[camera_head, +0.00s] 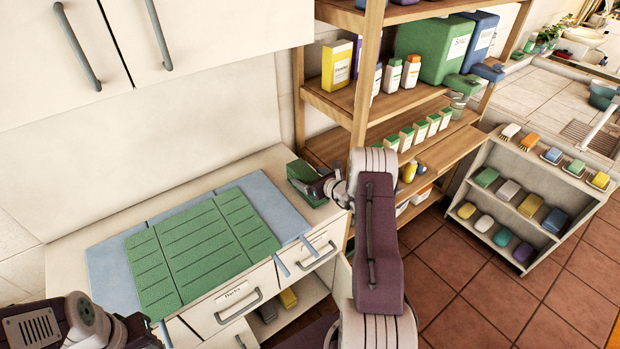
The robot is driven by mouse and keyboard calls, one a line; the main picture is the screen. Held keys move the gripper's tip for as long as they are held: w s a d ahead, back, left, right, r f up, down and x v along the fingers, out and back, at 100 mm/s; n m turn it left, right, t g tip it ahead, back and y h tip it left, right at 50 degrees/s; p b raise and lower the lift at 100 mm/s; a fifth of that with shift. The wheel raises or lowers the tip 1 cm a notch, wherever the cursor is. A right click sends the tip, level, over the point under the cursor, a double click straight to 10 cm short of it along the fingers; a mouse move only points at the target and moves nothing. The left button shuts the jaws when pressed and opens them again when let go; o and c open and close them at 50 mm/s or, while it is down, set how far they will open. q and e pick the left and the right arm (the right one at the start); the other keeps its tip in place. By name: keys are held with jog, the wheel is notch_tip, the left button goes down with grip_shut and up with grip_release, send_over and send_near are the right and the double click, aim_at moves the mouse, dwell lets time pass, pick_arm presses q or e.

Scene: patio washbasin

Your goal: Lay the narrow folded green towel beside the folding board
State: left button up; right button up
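A green towel (203,249) lies flat, with crease lines, over the light-blue folding board (275,205) on the counter. The board's panels show on the left, right and front of it. A small thick green block (303,178), which may be a narrow folded towel, is at the counter's right end, right of the board. My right gripper (318,188) is at this block's right side; its fingertips are too small and covered to tell whether they grip it. My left gripper (140,331) is low at the left, in front of the counter; its fingers are not clear.
Wall cupboards (120,40) hang above the counter. A wooden shelf (420,105) with bottles and boxes stands close to the right of the counter. A low white rack (530,200) with brushes and sponges stands farther right. Tiled floor (480,290) in front of the rack is clear.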

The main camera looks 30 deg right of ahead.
jog(key=shift+r, duration=0.2)
jog(key=a+b+v, duration=0.1)
jog(key=v, duration=1.1)
jog(key=s+a+n+g+y, duration=0.3)
jog(key=a+n+g+y, duration=0.25)
jog(key=a+n, duration=0.75)
jog(key=s+a+n+g, duration=0.35)
jog(key=s+a, duration=0.35)
jog(key=a, duration=0.3)
jog(key=s+r+n+g+h, duration=0.1)
jog(key=s+n+g+h, duration=0.2)
jog(key=n, duration=1.5)
jog(key=s+h, duration=0.3)
jog(key=s, duration=0.4)
jog(key=shift+s+d+r, duration=0.25)
jog(key=shift+r, duration=0.05)
jog(key=shift+n, duration=0.25)
